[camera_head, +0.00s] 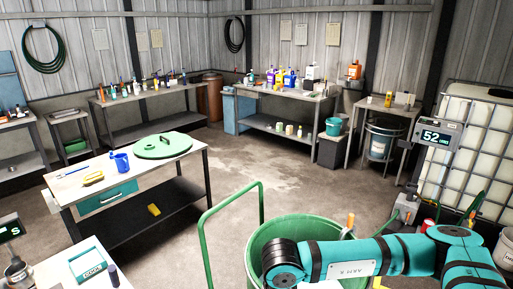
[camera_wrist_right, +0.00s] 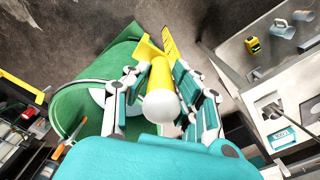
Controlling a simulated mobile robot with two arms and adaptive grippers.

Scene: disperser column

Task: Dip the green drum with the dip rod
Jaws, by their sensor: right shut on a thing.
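The green drum (camera_head: 300,222) stands open-topped at the bottom of the head view, with a green tube handle (camera_head: 232,215) beside it. My right arm reaches across its near side from the right; the right gripper is not visible there. In the right wrist view, my right gripper (camera_wrist_right: 158,72) is shut around the yellow handle of the dip rod (camera_wrist_right: 160,80), which has a pale round end towards the camera. A yellow strip with dark marks shows beyond the fingers. The drum (camera_wrist_right: 75,80) is at the left, partly behind the gripper. I cannot tell whether the rod touches it. My left gripper is out of view.
An orange-handled tool (camera_head: 350,222) is at the drum's rim. A caged white tank (camera_head: 465,140) and a display reading 52 (camera_head: 436,136) stand at right. Mid-floor is clear.

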